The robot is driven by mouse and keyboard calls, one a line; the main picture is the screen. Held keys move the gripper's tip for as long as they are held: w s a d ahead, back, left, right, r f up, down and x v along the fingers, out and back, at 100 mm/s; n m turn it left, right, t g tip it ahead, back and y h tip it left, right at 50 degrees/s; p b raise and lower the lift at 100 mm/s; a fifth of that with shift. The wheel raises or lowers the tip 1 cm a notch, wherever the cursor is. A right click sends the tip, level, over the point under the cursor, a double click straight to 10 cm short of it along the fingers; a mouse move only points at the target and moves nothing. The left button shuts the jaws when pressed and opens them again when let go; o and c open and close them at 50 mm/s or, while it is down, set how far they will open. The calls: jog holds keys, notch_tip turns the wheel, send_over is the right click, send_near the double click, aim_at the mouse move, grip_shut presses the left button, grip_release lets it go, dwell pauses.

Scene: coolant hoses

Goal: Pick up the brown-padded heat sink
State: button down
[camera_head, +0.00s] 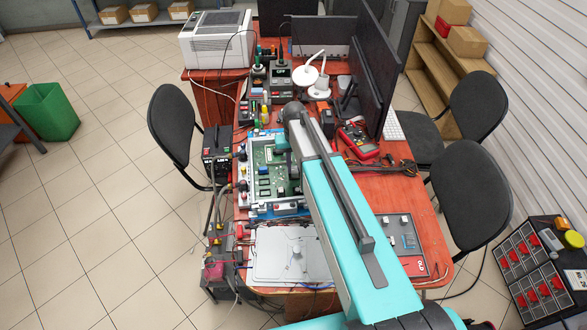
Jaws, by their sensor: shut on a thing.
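My gripper (291,163) hangs over the right part of the green circuit board (264,172), partly hidden by my own teal arm. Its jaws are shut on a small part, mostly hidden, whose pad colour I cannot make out. I cannot pick out a brown-padded heat sink anywhere in this view. The board sits in a blue-and-white frame (262,209) on the orange-red table. I cannot tell whether the held part touches the board.
A grey tray (400,258) with small grey parts lies at the front right. A pale flat plate (277,254) lies at the front. A red multimeter (358,140), a white lamp (306,76) and dark upright screens (372,72) stand behind. Black chairs (174,125) flank the table.

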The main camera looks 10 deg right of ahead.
aim_at(294, 169)
jog(key=shift+r, duration=0.15)
notch_tip(294, 169, up, 10)
jog(key=b, duration=0.3)
dwell(0.4)
dwell(0.6)
dwell(0.5)
jog(key=s+r+n+b, duration=0.4)
jog(key=r+n, duration=0.2)
jog(key=shift+s+a+n, duration=0.2)
jog(key=shift+a+n, duration=0.05)
jog(key=shift+n, duration=0.15)
jog(key=shift+s, duration=0.1)
